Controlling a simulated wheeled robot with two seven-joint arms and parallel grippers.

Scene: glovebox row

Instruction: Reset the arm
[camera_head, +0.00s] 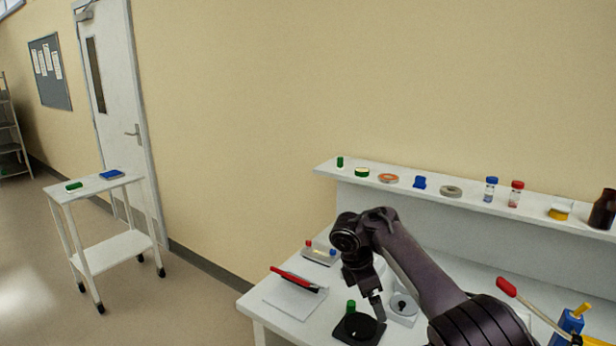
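My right arm comes in from the lower right and bends down over the white bench (262,312). A small green-capped piece (351,306) stands beside the gripper, at the stand's back left. My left gripper and arm are out of view.
A small rack (320,256) and a white device (403,309) are near the arm. The shelf (330,170) holds vials, tape and a brown bottle (602,209). A wheeled cart (90,186) stands left, with clear floor between.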

